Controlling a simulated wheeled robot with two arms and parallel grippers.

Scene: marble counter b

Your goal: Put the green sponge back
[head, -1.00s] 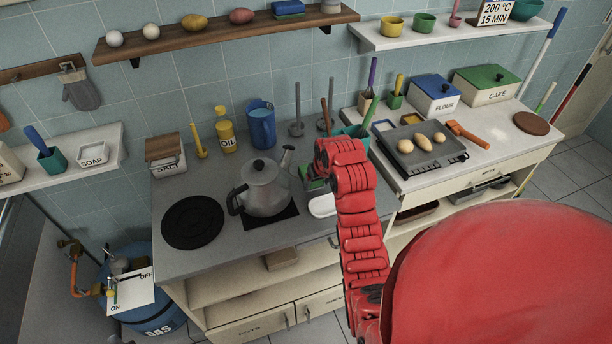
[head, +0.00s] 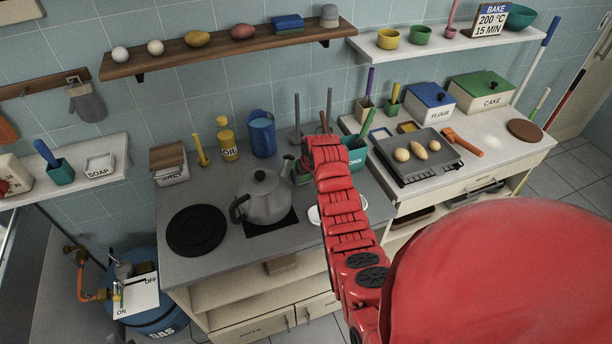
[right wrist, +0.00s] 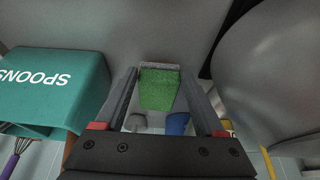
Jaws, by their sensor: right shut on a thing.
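The green sponge (right wrist: 160,90) is between the two fingers of my right gripper (right wrist: 162,100) in the right wrist view, and the fingers are shut on it. A pale strip shows along its far edge. In the head view the right gripper (head: 301,170) is beside the kettle's spout, largely hidden by my red arm, and only a bit of the green shows. I cannot tell whether the sponge touches the counter. A white dish (head: 315,216) lies on the grey counter in front, partly covered by my arm. My left gripper is not in view.
The grey kettle (head: 262,199) stands close on the left, also in the right wrist view (right wrist: 275,75). The teal spoons holder (head: 357,155) stands close on the right, also in the right wrist view (right wrist: 55,85). A blue jug (head: 262,135) and upright utensils stand behind.

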